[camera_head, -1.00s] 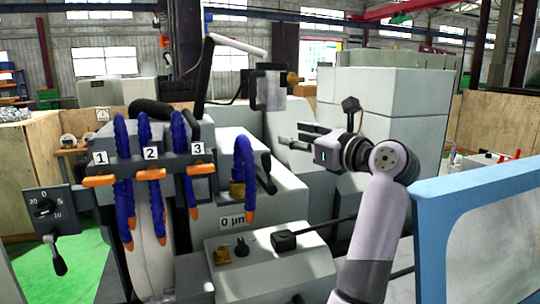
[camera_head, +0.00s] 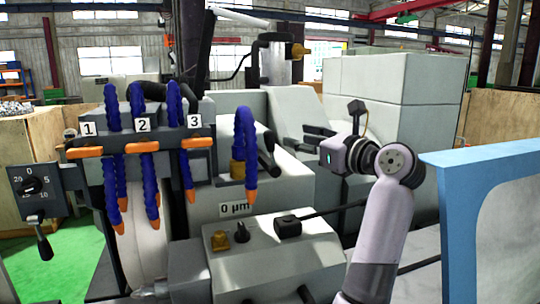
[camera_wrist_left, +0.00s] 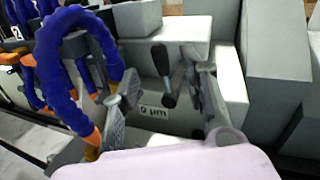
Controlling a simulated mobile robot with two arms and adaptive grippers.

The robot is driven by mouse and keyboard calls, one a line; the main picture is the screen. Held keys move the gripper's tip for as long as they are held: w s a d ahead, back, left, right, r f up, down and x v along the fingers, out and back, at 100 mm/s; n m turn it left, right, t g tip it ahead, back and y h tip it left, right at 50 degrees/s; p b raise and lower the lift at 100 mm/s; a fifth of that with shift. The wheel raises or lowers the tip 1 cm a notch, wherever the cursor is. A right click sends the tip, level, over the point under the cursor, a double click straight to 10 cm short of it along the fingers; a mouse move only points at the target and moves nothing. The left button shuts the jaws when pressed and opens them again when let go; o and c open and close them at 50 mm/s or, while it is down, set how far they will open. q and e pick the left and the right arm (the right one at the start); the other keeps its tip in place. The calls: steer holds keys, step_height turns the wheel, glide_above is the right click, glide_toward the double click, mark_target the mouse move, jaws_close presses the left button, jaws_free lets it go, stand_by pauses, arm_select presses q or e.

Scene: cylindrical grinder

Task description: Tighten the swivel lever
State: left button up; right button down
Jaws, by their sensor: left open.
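A black-handled lever (camera_head: 267,161) sits on the grey grinder beside the single blue hose, above the "0 µm" label. I take it for the swivel lever. In the left wrist view the black handle (camera_wrist_left: 163,75) shows between the finger lines, tilted, with a small gap to each finger. My left gripper (camera_head: 309,138) is right of the lever in the head view, its fingers apart and pointing left. In the left wrist view the same gripper (camera_wrist_left: 165,92) is open and empty. My right gripper is not in view.
Several blue hoses with orange tips (camera_head: 150,165) hang at the left of the grinder. One blue hose (camera_wrist_left: 60,65) is close to the left finger in the wrist view. A control box (camera_head: 270,255) with black knobs is below. A blue-framed panel (camera_head: 445,210) stands at the right.

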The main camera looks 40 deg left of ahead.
mark_target(272, 139)
arm_select(q)
steer(key=a+p, duration=0.1)
steer(key=a, duration=0.2)
steer(key=w+a+f, duration=0.1)
steer(key=a, duration=0.3)
steer(key=a+f+p, duration=0.1)
steer(key=a, duration=0.2)
steer(key=shift+w+a+f+p, duration=0.15)
steer(key=shift+w+a+p, duration=0.1)
steer(key=shift+a+p, duration=0.1)
steer(key=shift+w+a+f, duration=0.1)
steer(key=shift+a+f, duration=0.05)
steer(key=shift+a, duration=0.4)
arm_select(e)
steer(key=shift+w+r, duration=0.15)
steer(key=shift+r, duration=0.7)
arm_select(q)
steer(key=shift+c, duration=0.4)
jaws_close()
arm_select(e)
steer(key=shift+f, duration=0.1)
